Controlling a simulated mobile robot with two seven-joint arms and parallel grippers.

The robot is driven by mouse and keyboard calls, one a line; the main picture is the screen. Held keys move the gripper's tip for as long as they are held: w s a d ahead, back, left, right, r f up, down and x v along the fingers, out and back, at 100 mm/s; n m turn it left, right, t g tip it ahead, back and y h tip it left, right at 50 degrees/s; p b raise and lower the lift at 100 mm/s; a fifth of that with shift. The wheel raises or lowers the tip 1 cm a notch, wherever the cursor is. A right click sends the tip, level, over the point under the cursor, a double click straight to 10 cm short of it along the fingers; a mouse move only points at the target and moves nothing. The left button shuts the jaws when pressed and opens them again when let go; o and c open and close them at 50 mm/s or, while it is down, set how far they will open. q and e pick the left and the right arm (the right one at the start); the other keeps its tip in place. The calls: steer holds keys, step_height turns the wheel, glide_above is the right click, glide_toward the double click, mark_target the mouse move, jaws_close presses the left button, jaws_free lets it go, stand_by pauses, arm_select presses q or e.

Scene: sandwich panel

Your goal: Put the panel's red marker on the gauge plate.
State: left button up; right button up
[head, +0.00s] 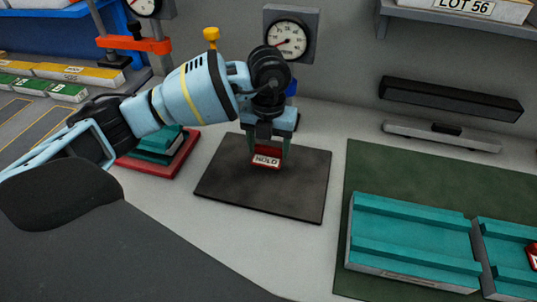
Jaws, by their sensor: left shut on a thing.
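My left gripper (268,146) points down and is shut on a red marker (267,162) with a white HOLD label. It holds the marker over the middle of the dark gauge plate (305,195), which lies on the bench in front of a round dial gauge (287,39). I cannot tell whether the marker touches the plate. A teal panel (408,232) lies on a dark green mat at the right. A second teal panel (507,250) beside it carries another red labelled piece (533,256), cut off by the picture edge. My right gripper is not in view.
A red tray (183,160) with teal pieces sits left of the plate, partly behind my left arm. A black bar (450,98) and a grey bar (440,135) are at the back wall. Yellow and green blocks (80,72) lie far left. Bench right of the plate is clear.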

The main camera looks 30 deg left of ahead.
mark_target(269, 149)
arm_select(q)
steer(key=shift+f, duration=1.7)
steer(key=shift+f, duration=0.15)
steer(key=o, duration=1)
steer(key=shift+s+r+p, duration=0.1)
steer(key=shift+r+p, duration=0.2)
steer(key=shift+r, duration=5.85)
